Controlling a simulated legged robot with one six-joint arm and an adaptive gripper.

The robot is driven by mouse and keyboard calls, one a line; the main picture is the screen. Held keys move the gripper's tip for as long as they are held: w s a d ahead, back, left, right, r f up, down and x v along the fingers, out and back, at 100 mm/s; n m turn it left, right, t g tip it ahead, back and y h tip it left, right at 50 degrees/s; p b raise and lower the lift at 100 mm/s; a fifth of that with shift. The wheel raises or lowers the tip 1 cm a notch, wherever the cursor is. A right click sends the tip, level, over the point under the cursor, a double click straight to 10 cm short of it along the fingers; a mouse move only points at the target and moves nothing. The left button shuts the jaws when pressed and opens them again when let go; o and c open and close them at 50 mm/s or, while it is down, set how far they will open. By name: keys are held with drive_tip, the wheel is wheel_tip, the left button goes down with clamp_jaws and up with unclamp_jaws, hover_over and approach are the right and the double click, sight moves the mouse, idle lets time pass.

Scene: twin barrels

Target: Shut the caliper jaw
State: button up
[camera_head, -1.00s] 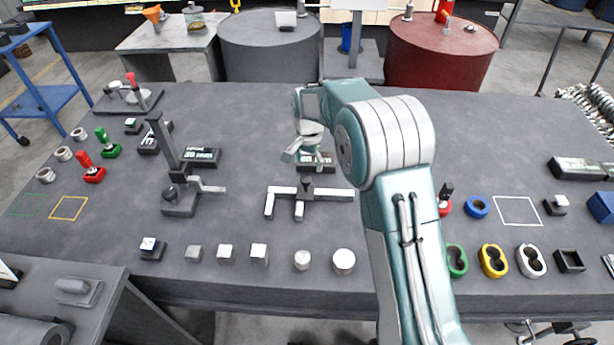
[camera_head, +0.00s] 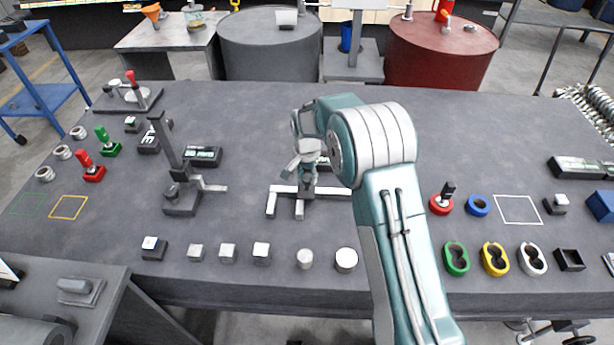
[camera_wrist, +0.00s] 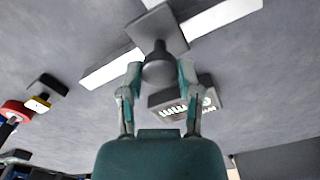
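The caliper (camera_head: 335,191) lies on the dark table, with a pale bar and two prongs toward the table's front edge. Its left jaw (camera_head: 271,206) and middle jaw (camera_head: 300,210) stand apart with a gap between them. My gripper (camera_head: 307,176) is over the middle jaw and hides its knob there. In the wrist view, the dark round knob (camera_wrist: 158,70) on a square grey block (camera_wrist: 155,28) is between the fingertips of my gripper (camera_wrist: 160,76). The fingers are spread on either side of it, with narrow gaps seeming to remain.
A small label block (camera_wrist: 180,98) lies close by the caliper, under my gripper. A dark upright stand (camera_head: 180,190) is to the left. Several small blocks and cylinders (camera_head: 261,253) line the front. Coloured rings (camera_head: 457,260) are to the right.

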drive_tip(key=a, duration=0.6)
drive_tip(key=shift+w+a+f, duration=0.1)
drive_tip(key=shift+a+f, duration=0.05)
drive_tip(key=shift+a, duration=0.25)
drive_tip(key=o, duration=1)
drive_tip(key=shift+a, duration=0.2)
drive_tip(key=shift+d+r, duration=0.15)
drive_tip(key=shift+r, duration=0.05)
wheel_tip(320, 180, up, 12)
drive_tip(key=shift+a+f, duration=0.25)
drive_tip(key=shift+w, duration=0.1)
